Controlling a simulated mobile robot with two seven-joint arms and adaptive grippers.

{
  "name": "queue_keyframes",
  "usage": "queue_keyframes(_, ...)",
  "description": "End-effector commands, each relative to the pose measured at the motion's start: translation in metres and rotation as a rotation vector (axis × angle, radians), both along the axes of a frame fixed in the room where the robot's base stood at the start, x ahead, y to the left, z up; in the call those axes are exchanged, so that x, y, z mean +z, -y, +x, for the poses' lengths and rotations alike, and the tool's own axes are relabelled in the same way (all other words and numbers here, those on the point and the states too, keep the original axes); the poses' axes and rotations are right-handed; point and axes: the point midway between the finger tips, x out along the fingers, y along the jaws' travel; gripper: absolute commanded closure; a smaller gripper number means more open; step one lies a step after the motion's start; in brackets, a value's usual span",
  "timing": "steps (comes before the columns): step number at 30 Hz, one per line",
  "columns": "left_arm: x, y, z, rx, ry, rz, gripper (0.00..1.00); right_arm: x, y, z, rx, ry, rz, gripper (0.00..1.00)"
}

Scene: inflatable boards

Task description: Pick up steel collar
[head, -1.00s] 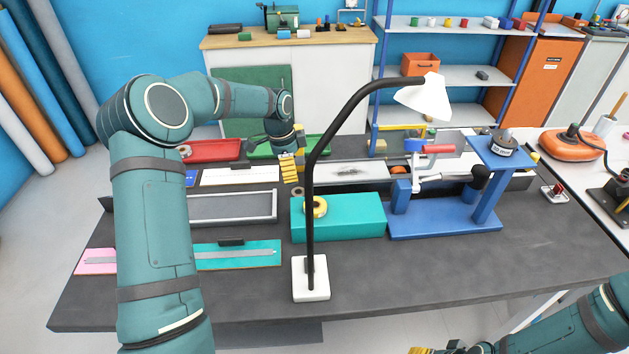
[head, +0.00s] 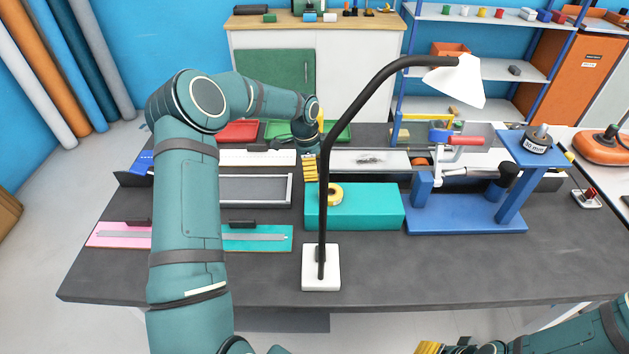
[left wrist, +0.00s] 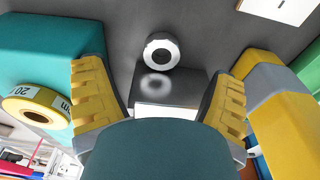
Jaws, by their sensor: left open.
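The steel collar (left wrist: 161,50) is a pale metal ring with a dark hole, seen in the left wrist view on the dark tabletop. It lies ahead of my left gripper (left wrist: 160,88), between the lines of its two yellow fingers, which are spread and empty. A small shiny metal block nearer the palm shows a ring-like reflection. In the head view my left gripper (head: 311,167) points down by the left end of the teal box, and I cannot make out the collar there. My right gripper (head: 430,347) only just shows at the bottom edge.
The teal box (head: 370,208) with a yellow ring (head: 335,193) on it stands close to the left gripper. A black lamp arm (head: 323,200) on a white base (head: 321,268) rises in front. A blue press (head: 465,218) stands right.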

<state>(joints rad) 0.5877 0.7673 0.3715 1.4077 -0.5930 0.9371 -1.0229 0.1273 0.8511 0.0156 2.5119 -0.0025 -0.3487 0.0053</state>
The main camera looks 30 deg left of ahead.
Motion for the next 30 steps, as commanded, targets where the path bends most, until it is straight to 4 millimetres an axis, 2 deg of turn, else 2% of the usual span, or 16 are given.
queue_keyframes(6,-0.035,0.004,0.003,0.000,-0.009,-0.006,0.16,-0.009,0.000,0.002,-0.001,0.004,0.000,0.53)
queue_keyframes(9,-0.046,0.005,0.004,0.001,-0.007,-0.006,0.16,-0.011,0.000,0.002,-0.001,0.005,-0.001,0.53)
queue_keyframes(17,-0.048,0.005,0.005,0.001,-0.003,-0.002,0.16,-0.010,0.000,0.002,-0.001,0.006,-0.001,0.53)
queue_keyframes(24,-0.047,0.005,0.005,0.001,-0.003,-0.003,0.95,-0.010,0.000,0.002,-0.001,0.005,-0.001,0.53)
queue_keyframes(30,-0.047,0.005,0.005,0.001,-0.002,-0.002,0.96,-0.010,0.000,0.002,-0.001,0.005,-0.001,0.53)
